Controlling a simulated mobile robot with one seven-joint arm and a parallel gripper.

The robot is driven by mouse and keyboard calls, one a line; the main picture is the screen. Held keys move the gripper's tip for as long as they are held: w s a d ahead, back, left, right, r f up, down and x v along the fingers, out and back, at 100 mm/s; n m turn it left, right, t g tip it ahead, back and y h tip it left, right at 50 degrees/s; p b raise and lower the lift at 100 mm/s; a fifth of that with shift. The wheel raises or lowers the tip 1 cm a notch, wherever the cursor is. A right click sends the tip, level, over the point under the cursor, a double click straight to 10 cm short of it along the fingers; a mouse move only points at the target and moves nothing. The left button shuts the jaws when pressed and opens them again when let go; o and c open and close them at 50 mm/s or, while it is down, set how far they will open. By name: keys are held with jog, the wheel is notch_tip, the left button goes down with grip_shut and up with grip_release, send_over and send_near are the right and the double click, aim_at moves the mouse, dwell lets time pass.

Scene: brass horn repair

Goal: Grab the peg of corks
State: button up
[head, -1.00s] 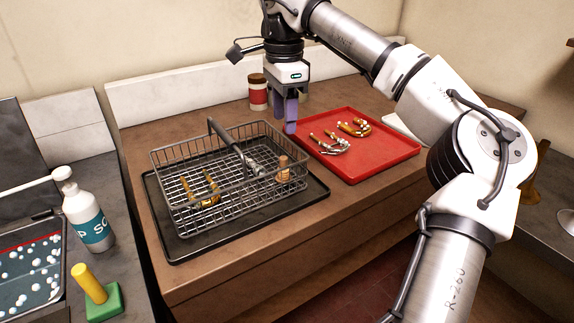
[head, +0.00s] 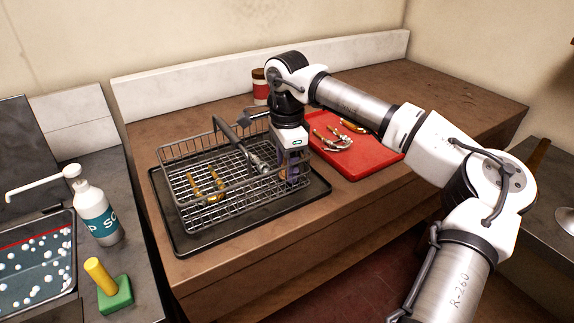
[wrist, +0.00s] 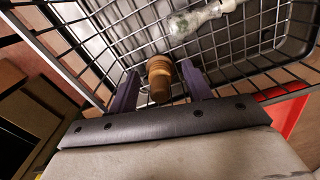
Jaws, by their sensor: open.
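The peg of corks (wrist: 159,78) is a tan and brown stacked peg inside the wire basket (head: 185,212). In the wrist view it lies between the two purple fingers of my gripper (wrist: 160,88), which are open with a gap on each side of it. In the head view my gripper (head: 290,168) reaches down into the basket's right end and mostly hides the peg.
The basket has a raised handle (head: 228,132) and stands on a black tray (head: 200,248). It also holds brass pieces (head: 208,188) and a silvery part (wrist: 200,17). A red tray (head: 372,158) with horn parts is to the right. A red-and-white jar (head: 260,88) stands behind.

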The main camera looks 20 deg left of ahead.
jog(key=shift+c, duration=0.2)
grip_shut()
jog(key=shift+r, duration=0.15)
